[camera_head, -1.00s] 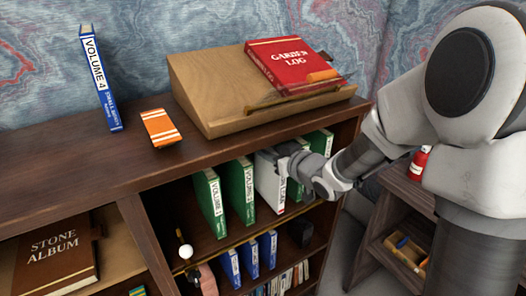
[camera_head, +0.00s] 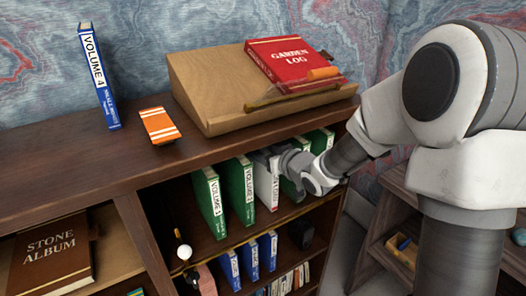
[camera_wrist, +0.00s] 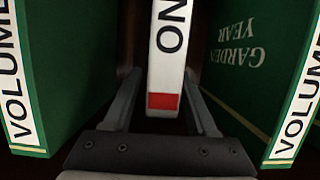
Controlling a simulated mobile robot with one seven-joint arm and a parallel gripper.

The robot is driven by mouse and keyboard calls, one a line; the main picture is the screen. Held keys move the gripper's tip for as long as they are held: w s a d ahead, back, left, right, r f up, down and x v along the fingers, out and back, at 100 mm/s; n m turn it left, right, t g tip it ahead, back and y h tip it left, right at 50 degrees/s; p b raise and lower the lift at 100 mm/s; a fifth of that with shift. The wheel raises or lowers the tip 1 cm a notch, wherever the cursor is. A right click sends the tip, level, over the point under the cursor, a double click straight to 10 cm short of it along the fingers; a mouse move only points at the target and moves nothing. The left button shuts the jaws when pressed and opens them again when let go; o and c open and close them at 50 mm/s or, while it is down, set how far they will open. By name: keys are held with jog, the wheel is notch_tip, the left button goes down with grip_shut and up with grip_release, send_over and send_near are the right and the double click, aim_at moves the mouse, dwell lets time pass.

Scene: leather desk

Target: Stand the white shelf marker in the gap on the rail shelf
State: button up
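The white shelf marker (camera_head: 265,186), with dark lettering and a red band at its foot, stands upright on the rail shelf (camera_head: 232,241) in the row of green volumes. In the wrist view the marker (camera_wrist: 167,60) has a green volume (camera_wrist: 75,65) on its left and another (camera_wrist: 262,60) on its right, with dark space on both sides. My gripper (camera_head: 274,158) is at the marker's upper front. In the wrist view its fingers (camera_wrist: 163,100) are spread either side of the marker, with a visible space at the left finger. The marker's back is hidden.
The cabinet top edge (camera_head: 165,176) overhangs the shelf just above my gripper. A wooden slope with a red book (camera_head: 294,64), an orange striped card (camera_head: 158,125) and a blue volume (camera_head: 98,75) are on top. Blue books (camera_head: 250,258) stand on the shelf below.

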jog(key=shift+r, duration=0.1)
jog(key=shift+r, duration=0.2)
jog(key=s+d+r+m+h+p, duration=0.1)
jog(key=s+d+r+h, duration=0.2)
jog(key=s+d, duration=0.25)
jog(key=s+d+r+m+g+h+p, duration=0.1)
jog(key=s+d+r+m+h, duration=0.15)
jog(key=s+d, duration=0.3)
jog(key=s+d+r+m+h+p, duration=0.1)
jog(key=s+d+r+h, duration=0.25)
jog(key=d, duration=0.35)
jog(key=s+a+m+g, duration=0.1)
jog(key=s+g, duration=0.4)
jog(key=s, duration=1.3)
jog(key=shift+s+a+r+m+g+y, duration=0.15)
jog(key=shift+s+r+m+g+y, duration=0.2)
jog(key=shift+m, duration=0.3)
